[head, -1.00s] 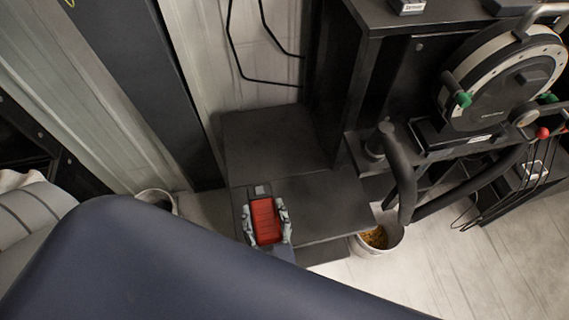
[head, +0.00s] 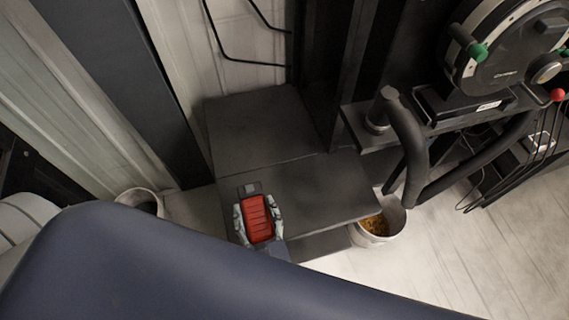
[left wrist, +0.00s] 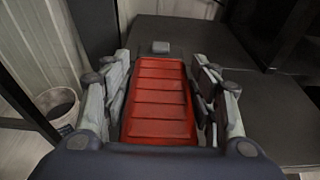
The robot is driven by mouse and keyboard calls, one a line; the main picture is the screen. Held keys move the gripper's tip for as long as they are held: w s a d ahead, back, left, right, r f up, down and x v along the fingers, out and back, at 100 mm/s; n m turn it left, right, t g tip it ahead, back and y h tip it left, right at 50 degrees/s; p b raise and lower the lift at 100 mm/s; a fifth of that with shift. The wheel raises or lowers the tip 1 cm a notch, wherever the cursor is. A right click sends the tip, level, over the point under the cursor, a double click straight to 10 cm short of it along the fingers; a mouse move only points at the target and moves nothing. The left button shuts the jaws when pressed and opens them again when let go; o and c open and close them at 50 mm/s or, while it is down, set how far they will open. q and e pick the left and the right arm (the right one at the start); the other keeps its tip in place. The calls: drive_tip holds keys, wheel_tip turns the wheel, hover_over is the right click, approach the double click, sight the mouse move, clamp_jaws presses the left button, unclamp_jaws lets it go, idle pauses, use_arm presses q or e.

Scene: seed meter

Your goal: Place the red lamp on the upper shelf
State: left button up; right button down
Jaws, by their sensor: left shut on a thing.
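The red lamp (head: 257,217) is a ribbed red block with a small grey end piece, held over the dark shelf surface (head: 325,190). My left gripper (head: 256,212) has its fingers on both long sides of the lamp. In the left wrist view the lamp (left wrist: 158,100) lies between the two fingers, its grey end pointing away. I cannot tell whether the lamp touches the surface below. A second dark panel (head: 262,125) lies behind that surface, against the wall. My right gripper does not show.
A bucket with yellow-brown grains (head: 375,228) stands right of the shelf, under a dark curved pipe (head: 408,140). Another pale bucket (head: 143,200) stands at the left. A machine with a round disc (head: 515,50) is at the upper right. Dark uprights flank the shelf.

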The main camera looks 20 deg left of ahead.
use_arm(q)
drive_tip(key=shift+w+f, duration=0.1)
drive_tip(key=shift+f, duration=0.25)
drive_tip(key=shift+w+a, duration=0.15)
drive_tip(key=shift+w, duration=0.25)
hover_over(269, 175)
drive_tip(key=shift+s+a+f+p, duration=0.15)
drive_tip(key=shift+f+p, duration=0.2)
drive_tip(key=shift+f, duration=0.4)
drive_tip(key=shift+w+f, duration=0.1)
drive_tip(key=shift+w, duration=0.1)
drive_tip(key=shift+s+f+b, duration=0.1)
drive_tip(key=shift+f+b, duration=0.25)
drive_tip(key=shift+f, duration=1.3)
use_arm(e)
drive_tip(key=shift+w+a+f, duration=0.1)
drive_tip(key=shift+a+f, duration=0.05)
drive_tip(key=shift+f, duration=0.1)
use_arm(q)
drive_tip(key=shift+f, duration=0.1)
drive_tip(key=shift+f, duration=0.15)
drive_tip(key=o, duration=1.2)
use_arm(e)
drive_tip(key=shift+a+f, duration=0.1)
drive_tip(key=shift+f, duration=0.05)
